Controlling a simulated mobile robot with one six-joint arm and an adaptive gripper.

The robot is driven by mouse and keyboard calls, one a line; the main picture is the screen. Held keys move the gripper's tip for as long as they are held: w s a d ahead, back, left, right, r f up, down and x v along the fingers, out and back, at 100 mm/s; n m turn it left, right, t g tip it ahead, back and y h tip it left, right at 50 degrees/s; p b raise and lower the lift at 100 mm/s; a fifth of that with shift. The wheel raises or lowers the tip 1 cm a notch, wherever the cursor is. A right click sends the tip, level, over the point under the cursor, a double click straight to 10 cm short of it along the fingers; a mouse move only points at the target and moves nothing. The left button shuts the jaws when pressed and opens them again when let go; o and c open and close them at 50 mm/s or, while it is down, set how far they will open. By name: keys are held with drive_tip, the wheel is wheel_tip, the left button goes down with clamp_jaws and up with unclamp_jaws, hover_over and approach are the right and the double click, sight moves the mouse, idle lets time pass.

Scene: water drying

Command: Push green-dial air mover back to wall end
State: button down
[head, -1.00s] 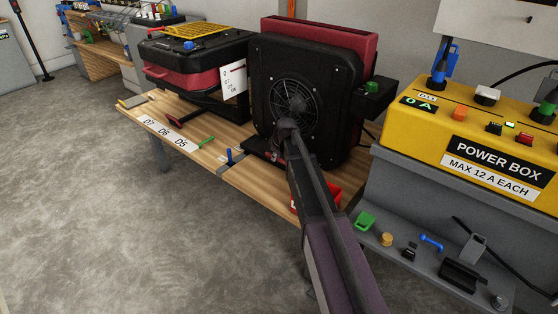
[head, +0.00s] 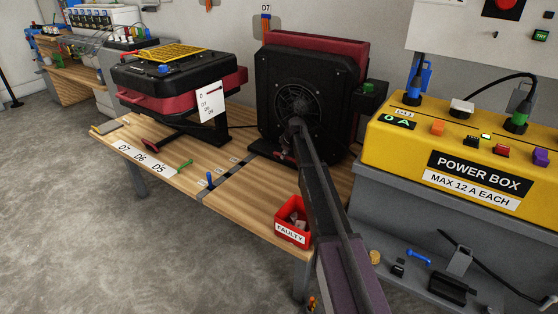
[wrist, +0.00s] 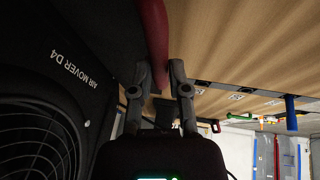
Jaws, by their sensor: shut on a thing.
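The green-dial air mover (head: 315,80) is a large upright black unit with a round fan grille, a red rear part and a green dial (head: 369,87) on its right side. It stands at the back of the wooden bench, near the wall. My gripper (head: 287,148) is low at its front, partly hidden by my arm. In the wrist view, my gripper (wrist: 159,75) is shut on a red handle bar (wrist: 154,30). The black face (wrist: 90,70) beside it reads AIR MOVER D4.
A red FAULTY bin (head: 293,222) sits at the bench's front right. Another black-and-red unit (head: 165,82) stands left, with a tag. A yellow power box (head: 465,150) is right. The bench strip (head: 240,200) before the mover is mostly clear.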

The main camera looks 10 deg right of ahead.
drive_tip(key=shift+d, duration=0.3)
drive_tip(key=c, duration=0.6)
unclamp_jaws()
drive_tip(key=shift+w+a, duration=0.1)
drive_tip(key=shift+r, duration=0.1)
